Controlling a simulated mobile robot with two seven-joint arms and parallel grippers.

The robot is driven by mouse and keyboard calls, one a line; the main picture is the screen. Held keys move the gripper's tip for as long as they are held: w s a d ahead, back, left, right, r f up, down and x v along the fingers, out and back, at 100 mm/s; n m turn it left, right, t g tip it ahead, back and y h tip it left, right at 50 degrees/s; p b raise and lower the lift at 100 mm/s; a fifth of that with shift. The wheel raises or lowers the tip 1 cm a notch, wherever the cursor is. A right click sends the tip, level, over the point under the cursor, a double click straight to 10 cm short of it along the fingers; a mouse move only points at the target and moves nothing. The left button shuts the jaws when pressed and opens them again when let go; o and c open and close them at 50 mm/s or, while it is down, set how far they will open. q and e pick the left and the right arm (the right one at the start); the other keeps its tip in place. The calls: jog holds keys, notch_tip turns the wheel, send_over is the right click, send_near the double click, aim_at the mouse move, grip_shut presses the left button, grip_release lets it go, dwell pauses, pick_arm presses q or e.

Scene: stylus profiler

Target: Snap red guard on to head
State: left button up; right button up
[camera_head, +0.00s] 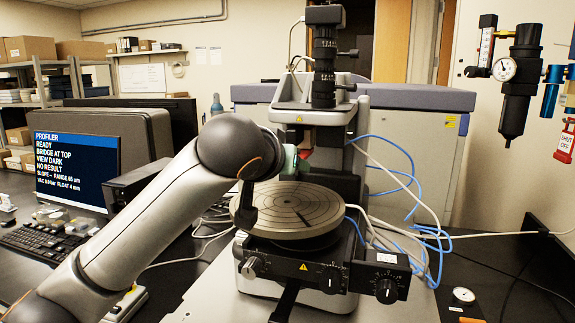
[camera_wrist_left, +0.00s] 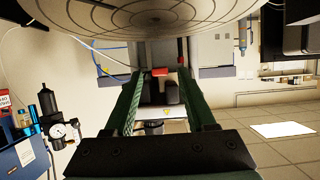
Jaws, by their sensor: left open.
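The profiler's head (camera_head: 312,116) hangs on a black optical column above the round stage (camera_head: 262,222). A small red piece, seemingly the red guard (camera_head: 306,153), shows under the head, beside my left gripper (camera_head: 293,160). In the left wrist view the red guard (camera_wrist_left: 160,72) appears between the tips of the green-padded fingers of my left gripper (camera_wrist_left: 161,78). The gripper is open, and I cannot tell whether a finger touches the guard. My left wrist hides part of the area under the head. My right gripper is in neither view.
The stage's rim (camera_wrist_left: 215,30) is close to the fingers in the left wrist view. Blue tubes (camera_head: 415,200) and pale cables run right of the stage. A monitor (camera_head: 78,172) and keyboard (camera_head: 45,240) stand left. A black regulator (camera_head: 518,75) hangs on the right wall.

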pick_arm(q)
jog(key=shift+s+a+b, duration=0.2)
jog(key=shift+s+b, duration=0.15)
jog(key=shift+s, duration=0.2)
jog(key=shift+s+a+b, duration=0.15)
jog(key=shift+s+b, duration=0.15)
jog(key=shift+s, duration=0.25)
jog(key=shift+s+a+f+b, duration=0.2)
jog(key=shift+s+a+b, duration=0.1)
jog(key=shift+s+a, duration=0.25)
jog(key=shift+s+a+f+b, duration=0.15)
jog(key=shift+s+a+b, duration=0.2)
jog(key=shift+s+a, duration=0.2)
jog(key=shift+s+a+f+b, duration=0.15)
jog(key=shift+s+a+b, duration=0.2)
jog(key=shift+s, duration=0.2)
jog(key=shift+s+a+f, duration=0.1)
jog(key=shift+s+a, duration=0.15)
jog(key=shift+a, duration=0.05)
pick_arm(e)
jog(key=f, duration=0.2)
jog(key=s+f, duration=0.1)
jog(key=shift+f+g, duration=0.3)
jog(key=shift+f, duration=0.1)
pick_arm(q)
jog(key=shift+f, duration=0.1)
jog(key=shift+w+a, duration=0.1)
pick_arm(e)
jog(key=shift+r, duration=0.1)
